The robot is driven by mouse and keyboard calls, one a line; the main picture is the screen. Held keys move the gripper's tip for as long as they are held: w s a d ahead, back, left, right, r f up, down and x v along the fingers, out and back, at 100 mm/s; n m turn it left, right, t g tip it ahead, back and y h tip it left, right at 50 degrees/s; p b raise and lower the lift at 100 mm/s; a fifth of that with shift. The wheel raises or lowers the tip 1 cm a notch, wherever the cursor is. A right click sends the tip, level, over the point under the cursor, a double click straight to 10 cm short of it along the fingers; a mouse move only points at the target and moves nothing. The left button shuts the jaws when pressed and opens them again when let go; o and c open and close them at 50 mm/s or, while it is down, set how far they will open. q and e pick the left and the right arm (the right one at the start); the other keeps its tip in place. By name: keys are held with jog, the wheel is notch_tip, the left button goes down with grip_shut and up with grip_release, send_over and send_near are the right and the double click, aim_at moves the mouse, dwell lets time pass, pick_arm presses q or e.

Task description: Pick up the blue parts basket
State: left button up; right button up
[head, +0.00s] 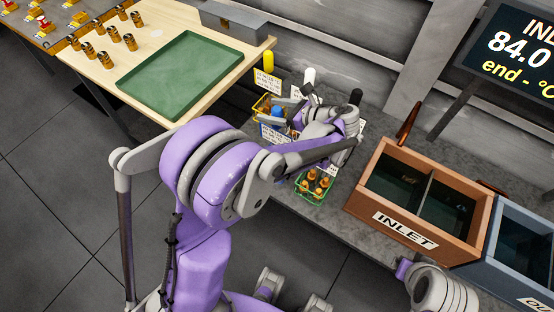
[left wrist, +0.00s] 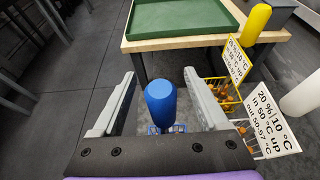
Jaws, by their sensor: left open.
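The blue parts basket shows in the head view mostly as its upright blue handle (head: 277,112), among the baskets on the grey bench. My left gripper (head: 281,119) is there with its fingers open. In the left wrist view, the thick blue handle (left wrist: 160,103) stands between the two open grey fingers of the left gripper (left wrist: 160,80), with a gap on each side. The basket body (left wrist: 163,129) shows only in part, below the handle; the gripper hides most of it. My right gripper's fingers are not in view.
A yellow basket (left wrist: 221,86) with a label stands close by, to the right in the wrist view. A green basket (head: 315,186) of small parts and a brown INLET bin (head: 404,230) are on the bench. A wooden table with a green tray (head: 181,76) is at left.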

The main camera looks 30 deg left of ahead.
pick_arm(q)
jog(key=shift+x, duration=0.9)
jog(key=shift+d, duration=0.1)
grip_shut()
dwell(0.6)
